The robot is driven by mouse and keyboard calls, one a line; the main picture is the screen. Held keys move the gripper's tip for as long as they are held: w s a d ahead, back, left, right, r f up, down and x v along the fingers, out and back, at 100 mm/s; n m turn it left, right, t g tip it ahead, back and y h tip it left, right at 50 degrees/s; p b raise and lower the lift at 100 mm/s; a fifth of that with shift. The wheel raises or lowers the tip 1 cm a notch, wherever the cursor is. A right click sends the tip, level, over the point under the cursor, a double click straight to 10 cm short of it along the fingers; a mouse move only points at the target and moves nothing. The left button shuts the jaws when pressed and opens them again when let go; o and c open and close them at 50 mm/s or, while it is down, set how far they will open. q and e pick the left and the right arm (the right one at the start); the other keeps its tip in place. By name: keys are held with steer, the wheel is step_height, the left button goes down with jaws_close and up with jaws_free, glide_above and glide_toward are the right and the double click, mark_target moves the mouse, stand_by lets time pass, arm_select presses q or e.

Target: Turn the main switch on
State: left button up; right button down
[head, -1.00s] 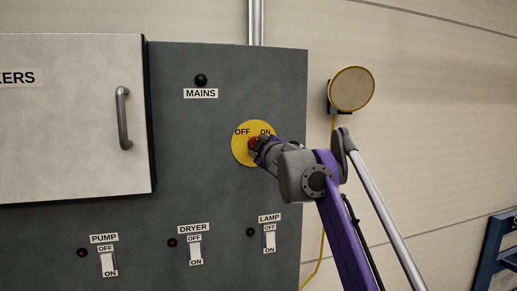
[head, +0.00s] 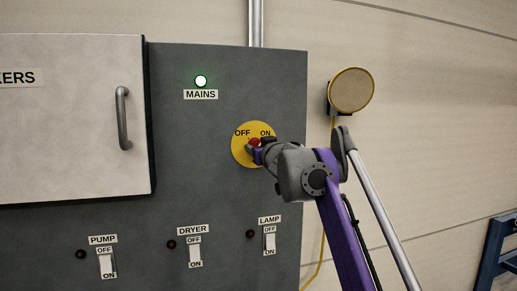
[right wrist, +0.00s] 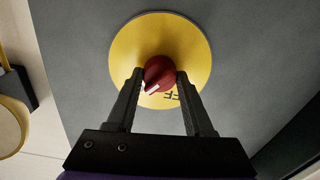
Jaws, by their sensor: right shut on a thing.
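The main switch is a red knob (head: 255,143) on a round yellow plate (head: 240,149) marked OFF and ON, on the grey panel. The MAINS light (head: 201,81) above it glows green. My right gripper (head: 258,150) is at the knob. In the right wrist view the two fingers of my right gripper (right wrist: 159,82) are shut on the red knob (right wrist: 158,72), one on each side, in front of the yellow plate (right wrist: 192,45). A white mark shows on the knob. My left gripper is not in view.
Below are the PUMP switch (head: 107,264), DRYER switch (head: 195,253) and LAMP switch (head: 269,241), each with a dark light. A white breaker door (head: 70,120) with a handle (head: 123,118) is at left. A round yellow-rimmed lamp (head: 352,90) is on the wall at right.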

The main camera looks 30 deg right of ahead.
steer(key=shift+m, duration=0.6)
steer(key=shift+c, duration=1.4)
jaws_free()
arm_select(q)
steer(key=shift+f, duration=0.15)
arm_select(e)
steer(key=shift+s, duration=0.1)
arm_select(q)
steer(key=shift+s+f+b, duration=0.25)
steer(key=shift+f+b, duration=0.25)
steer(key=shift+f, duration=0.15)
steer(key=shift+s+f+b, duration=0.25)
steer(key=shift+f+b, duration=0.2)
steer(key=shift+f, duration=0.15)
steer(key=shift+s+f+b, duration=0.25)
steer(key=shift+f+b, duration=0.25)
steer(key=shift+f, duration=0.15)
arm_select(e)
steer(key=v, duration=1)
steer(key=shift+s, duration=0.25)
